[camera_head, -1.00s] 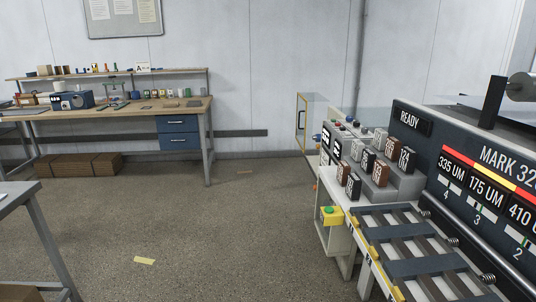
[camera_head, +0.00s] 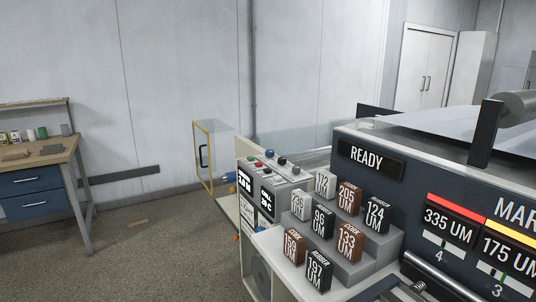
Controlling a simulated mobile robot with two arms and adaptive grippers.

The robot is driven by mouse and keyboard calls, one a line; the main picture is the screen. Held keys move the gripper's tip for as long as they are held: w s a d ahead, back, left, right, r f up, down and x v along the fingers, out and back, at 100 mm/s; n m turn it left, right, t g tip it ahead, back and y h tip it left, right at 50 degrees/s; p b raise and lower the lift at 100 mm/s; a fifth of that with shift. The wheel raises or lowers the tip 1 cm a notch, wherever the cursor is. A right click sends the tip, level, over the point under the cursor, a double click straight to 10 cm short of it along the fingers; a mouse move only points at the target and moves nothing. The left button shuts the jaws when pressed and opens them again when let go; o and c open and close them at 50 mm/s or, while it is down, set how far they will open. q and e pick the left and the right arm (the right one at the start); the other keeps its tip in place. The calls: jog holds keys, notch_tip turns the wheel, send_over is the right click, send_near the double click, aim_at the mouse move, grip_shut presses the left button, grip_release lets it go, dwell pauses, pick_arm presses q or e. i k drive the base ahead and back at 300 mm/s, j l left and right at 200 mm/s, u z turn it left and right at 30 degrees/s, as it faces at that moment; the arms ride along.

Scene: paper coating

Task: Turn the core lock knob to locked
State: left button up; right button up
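The coating machine (camera_head: 385,192) stands at the right in the head view, with a READY sign (camera_head: 370,158) on its dark front. A grey control box (camera_head: 248,178) at its left end carries small black displays and several coloured buttons or knobs (camera_head: 269,154) on its sloped top. I cannot tell whether the core lock knob is among them, and no lock marking is readable. A bare roller (camera_head: 519,104) shows at the right edge. Neither of my grippers is in view.
Several labelled blocks (camera_head: 320,224) in white, black and brown stand on a grey stepped stand by the machine. A yellow-framed clear guard (camera_head: 203,158) stands behind the control box. A workbench (camera_head: 62,153) is at the left.

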aim_at(269, 153)
jog(key=i+j, duration=0.3)
jog(key=i+j+u, duration=0.1)
jog(key=i+j, duration=0.2)
jog(key=i, duration=0.15)
